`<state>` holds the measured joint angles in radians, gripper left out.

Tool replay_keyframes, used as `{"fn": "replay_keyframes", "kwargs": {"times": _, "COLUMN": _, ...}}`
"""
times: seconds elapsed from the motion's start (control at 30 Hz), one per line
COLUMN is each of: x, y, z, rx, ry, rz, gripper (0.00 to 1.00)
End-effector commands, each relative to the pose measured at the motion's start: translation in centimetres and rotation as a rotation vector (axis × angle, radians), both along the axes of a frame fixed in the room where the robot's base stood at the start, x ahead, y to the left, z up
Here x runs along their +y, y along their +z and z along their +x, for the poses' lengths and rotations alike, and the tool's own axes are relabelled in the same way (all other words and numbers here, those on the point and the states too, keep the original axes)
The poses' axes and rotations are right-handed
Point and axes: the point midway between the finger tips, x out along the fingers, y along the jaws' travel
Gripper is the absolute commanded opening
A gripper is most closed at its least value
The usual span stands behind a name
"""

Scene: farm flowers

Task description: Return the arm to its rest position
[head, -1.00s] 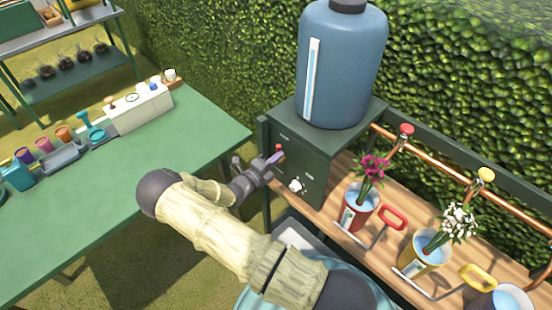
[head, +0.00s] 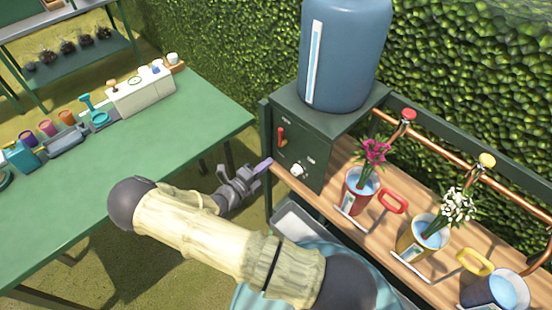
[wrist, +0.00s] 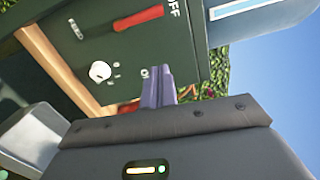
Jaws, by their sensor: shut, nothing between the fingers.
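My gripper (head: 262,168) is shut and empty, its purple fingers together, just left of the dark green control box (head: 310,145) under the blue water tank (head: 345,55). A gap shows between the fingertips and the box. In the wrist view the shut fingers (wrist: 158,88) point toward the box front, with a red lever (wrist: 138,18) and a white knob (wrist: 100,71) on it. The red lever also shows in the head view (head: 281,137), and the white knob is below it (head: 297,170). My arm stretches across the lower middle of the head view.
A wooden bench (head: 345,217) at right holds a red bucket (head: 357,193) and a yellow bucket (head: 420,240) with flowers, and a dark bucket (head: 495,290). A green table (head: 150,150) with cups and tools stands at left. Grass floor lies open between them.

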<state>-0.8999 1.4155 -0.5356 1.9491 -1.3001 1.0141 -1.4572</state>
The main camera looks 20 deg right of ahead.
Motion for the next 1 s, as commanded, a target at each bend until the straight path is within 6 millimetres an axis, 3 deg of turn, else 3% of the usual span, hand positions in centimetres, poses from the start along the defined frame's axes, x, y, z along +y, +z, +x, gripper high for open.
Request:
{"fn": "replay_keyframes", "kwargs": {"times": 0.13, "x": 0.7, "y": 0.0, "z": -0.4, "rx": 0.0, "ry": -0.001, "rz": 0.0, "gripper": 0.0}}
{"fn": "replay_keyframes", "kwargs": {"times": 0.73, "x": 0.2, "y": 0.3, "z": -0.7, "rx": -0.018, "ry": -0.03, "rz": 0.027, "gripper": 0.0}}
{"fn": "replay_keyframes", "kwargs": {"times": 0.87, "x": -0.9, "y": 0.8, "z": -2.0, "rx": -0.095, "ry": -0.13, "rz": 0.139, "gripper": 0.0}}
{"fn": "replay_keyframes", "kwargs": {"times": 1.0, "x": -2.4, "y": 1.7, "z": -4.5, "rx": -0.258, "ry": -0.325, "rz": 0.336, "gripper": 0.0}}
